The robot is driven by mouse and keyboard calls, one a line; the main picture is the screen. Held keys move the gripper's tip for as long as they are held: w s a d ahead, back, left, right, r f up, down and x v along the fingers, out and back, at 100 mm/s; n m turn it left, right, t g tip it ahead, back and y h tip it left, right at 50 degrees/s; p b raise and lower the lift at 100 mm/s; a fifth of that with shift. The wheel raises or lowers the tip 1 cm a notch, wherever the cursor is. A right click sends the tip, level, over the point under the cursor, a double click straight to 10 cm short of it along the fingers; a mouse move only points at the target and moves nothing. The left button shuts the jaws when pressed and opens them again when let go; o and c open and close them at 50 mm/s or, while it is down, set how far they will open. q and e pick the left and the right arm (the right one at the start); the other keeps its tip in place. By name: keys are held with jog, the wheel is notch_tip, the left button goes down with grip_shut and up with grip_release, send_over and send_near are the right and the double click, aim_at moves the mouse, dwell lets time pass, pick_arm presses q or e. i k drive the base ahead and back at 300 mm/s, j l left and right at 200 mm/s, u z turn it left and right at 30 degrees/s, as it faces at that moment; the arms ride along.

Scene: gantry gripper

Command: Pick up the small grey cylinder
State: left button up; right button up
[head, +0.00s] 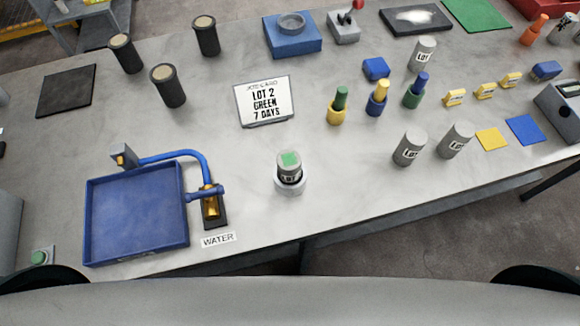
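Several small grey cylinders with "LOT" labels are in the head view. One grey cylinder (409,149) stands upright right of centre, and a second grey cylinder (456,140) stands just right of it. A third grey cylinder (423,54) stands farther back. A grey cylinder with a green square on top (290,172) sits in a white round holder (290,187) near the front middle. I cannot tell which one the task means. Neither of my grippers shows.
A blue tray (136,215) with a blue tap (180,155) is at the front left. A sign (264,102) reads "LOT 2 GREEN 7 DAYS". Yellow, blue and green bottles (377,102) stand behind the front cylinders. The grey tabletop (345,195) is clear around the white holder.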

aim_at(288, 161)
jog(key=k+j+z, duration=0.15)
jog(key=k+z, duration=0.25)
jog(key=k+j+z, duration=0.1)
jog(key=z, duration=0.25)
jog(key=k+z, duration=0.4)
